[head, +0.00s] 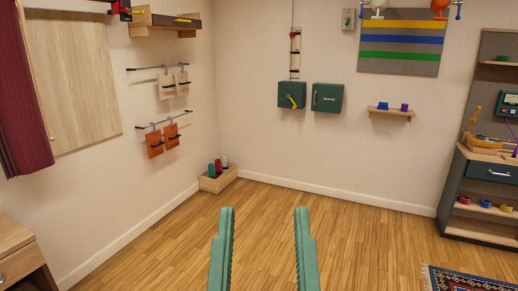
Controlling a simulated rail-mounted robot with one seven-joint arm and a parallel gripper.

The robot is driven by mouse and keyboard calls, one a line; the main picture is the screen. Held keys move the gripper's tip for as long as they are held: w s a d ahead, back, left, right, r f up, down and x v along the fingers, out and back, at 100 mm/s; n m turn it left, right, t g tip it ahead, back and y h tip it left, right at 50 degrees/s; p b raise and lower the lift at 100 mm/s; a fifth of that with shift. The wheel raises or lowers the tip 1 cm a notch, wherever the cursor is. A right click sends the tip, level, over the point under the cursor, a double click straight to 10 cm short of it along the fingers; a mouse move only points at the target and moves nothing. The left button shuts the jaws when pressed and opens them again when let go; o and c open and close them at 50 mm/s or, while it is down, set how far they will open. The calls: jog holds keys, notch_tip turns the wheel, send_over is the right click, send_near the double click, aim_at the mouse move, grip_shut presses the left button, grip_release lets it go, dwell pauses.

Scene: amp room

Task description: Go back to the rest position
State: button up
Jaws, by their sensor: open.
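My gripper (262,212) shows at the bottom middle of the head view as two green fingers with toothed inner edges. The fingers are upright and well apart, with only wooden floor showing between them. My gripper is open and empty, and nothing touches it. The rest of my arm is out of view.
A wooden box (218,180) with bottles stands in the far corner. Green wall boxes (327,98) and a small shelf (391,112) hang on the back wall. A workbench (484,190) stands right, a wooden cabinet (15,252) lower left. The middle floor (340,220) is clear.

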notch_tip(320, 180, up, 38)
jog(key=s+p, duration=0.1)
jog(key=p, duration=3.6)
jog(key=shift+s+a+y, duration=0.15)
jog(key=shift+a+y, duration=0.2)
jog(key=shift+y, duration=0.05)
